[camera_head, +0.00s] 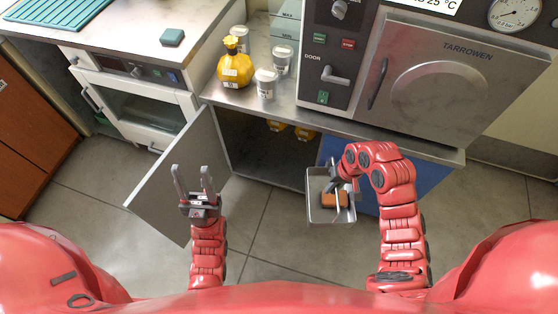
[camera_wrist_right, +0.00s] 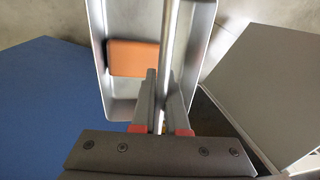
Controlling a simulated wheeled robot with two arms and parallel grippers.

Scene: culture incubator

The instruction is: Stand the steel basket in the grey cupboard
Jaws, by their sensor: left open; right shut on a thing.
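The steel basket (camera_head: 316,208) hangs from my right gripper (camera_head: 335,184), in front of the cupboard and partly before the blue door. It holds an orange block (camera_head: 335,199). In the right wrist view my right gripper (camera_wrist_right: 165,100) is shut on the basket's handle bar (camera_wrist_right: 174,50), with the basket (camera_wrist_right: 97,60) and the orange block (camera_wrist_right: 138,58) beyond. The grey cupboard (camera_head: 262,150) is under the steel counter, its left door (camera_head: 172,178) swung open. Its dark inside is partly visible. My left gripper (camera_head: 195,185) is open and empty in front of that door.
Yellow items (camera_head: 304,134) sit inside the cupboard near its back. The blue door (camera_head: 400,190) closes the right part. On the counter stand a yellow bottle (camera_head: 235,68), jars (camera_head: 266,84) and the Tarrowen autoclave (camera_head: 440,80). The floor (camera_head: 262,225) between my arms is clear.

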